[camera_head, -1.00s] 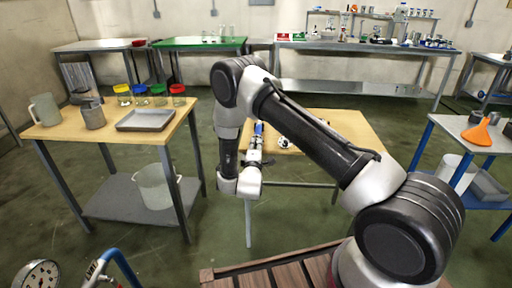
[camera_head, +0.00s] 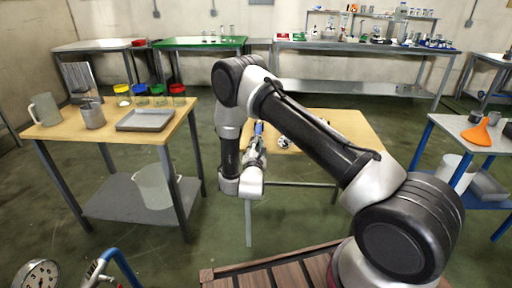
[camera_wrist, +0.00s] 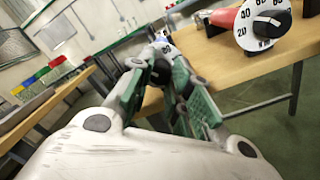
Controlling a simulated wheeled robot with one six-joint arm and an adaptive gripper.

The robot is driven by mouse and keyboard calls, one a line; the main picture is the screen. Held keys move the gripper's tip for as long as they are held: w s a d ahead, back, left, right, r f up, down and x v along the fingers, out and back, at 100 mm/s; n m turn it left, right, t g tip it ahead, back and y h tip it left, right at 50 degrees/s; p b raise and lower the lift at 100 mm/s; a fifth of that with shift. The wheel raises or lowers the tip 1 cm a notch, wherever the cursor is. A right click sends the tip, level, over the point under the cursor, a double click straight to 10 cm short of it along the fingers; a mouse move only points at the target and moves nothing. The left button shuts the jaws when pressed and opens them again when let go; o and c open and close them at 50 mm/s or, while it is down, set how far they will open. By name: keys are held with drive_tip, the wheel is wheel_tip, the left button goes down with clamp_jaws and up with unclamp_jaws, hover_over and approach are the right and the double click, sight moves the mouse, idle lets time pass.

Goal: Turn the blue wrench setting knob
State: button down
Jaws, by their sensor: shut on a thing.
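The blue wrench (camera_head: 259,128) lies at the near left edge of the wooden table, partly hidden by my gripper in the head view. In the wrist view its white numbered dial (camera_wrist: 162,47) shows just beyond the fingertips. My gripper (camera_wrist: 168,68), with green-sided fingers, reaches to this dial and is shut on the knob, which the fingers mostly hide. My gripper also shows in the head view (camera_head: 256,150), close against the wrench's near end.
A red tool with a black knob on a white numbered dial (camera_wrist: 264,24) lies to the right on the same wooden table (camera_head: 345,128). A side table (camera_head: 75,130) at left holds a tray, mugs and several coloured-lid jars. An orange funnel (camera_head: 477,132) stands at right.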

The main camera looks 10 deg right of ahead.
drive_tip(key=shift+f+n, duration=0.1)
drive_tip(key=shift+n, duration=0.5)
drive_tip(key=c, duration=1.3)
unclamp_jaws()
